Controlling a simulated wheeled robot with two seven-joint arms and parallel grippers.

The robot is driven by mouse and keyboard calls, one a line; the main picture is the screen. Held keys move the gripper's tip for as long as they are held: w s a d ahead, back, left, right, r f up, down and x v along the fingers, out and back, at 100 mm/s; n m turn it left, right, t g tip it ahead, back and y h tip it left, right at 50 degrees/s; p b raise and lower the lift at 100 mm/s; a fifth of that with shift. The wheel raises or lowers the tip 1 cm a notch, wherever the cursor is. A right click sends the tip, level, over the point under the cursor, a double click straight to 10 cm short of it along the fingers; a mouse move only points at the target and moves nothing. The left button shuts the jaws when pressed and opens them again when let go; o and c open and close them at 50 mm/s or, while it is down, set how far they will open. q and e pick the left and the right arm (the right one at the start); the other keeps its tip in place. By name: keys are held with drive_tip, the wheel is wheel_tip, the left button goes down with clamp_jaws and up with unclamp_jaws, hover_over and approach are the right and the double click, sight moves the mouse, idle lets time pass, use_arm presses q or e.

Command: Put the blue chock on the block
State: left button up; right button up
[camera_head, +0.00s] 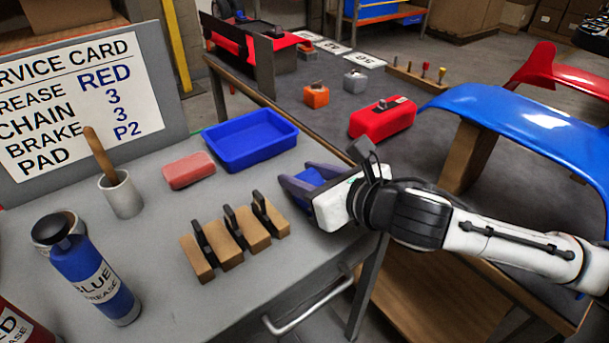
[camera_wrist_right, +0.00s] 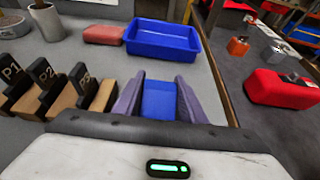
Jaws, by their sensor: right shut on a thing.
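My right gripper (camera_head: 304,180) is shut on a blue chock (camera_head: 313,177), at the right edge of the grey bench (camera_head: 255,295). In the right wrist view the blue chock (camera_wrist_right: 160,100) fills the space between the two purple-grey fingers; its far shape is partly hidden. A pinkish-red block (camera_head: 189,170) lies flat on the bench, left of the blue tray, apart from the gripper; it also shows in the right wrist view (camera_wrist_right: 103,35). I cannot tell whether the chock touches the bench. My left gripper is not in view.
The empty blue tray (camera_head: 250,155) stands beyond the gripper. Brown pads with black P-labelled clips (camera_head: 230,240) lie left of it. A blue grease bottle (camera_head: 95,280) and a cup (camera_head: 121,195) stand further left. The other table holds orange (camera_head: 316,96) and grey (camera_head: 355,82) blocks and a red case (camera_head: 382,118).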

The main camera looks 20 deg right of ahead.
drive_tip(key=o, duration=0.7)
drive_tip(key=shift+f, duration=0.15)
drive_tip(key=shift+c, duration=0.2)
drive_tip(key=o, duration=0.4)
drive_tip(key=shift+o, duration=0.2)
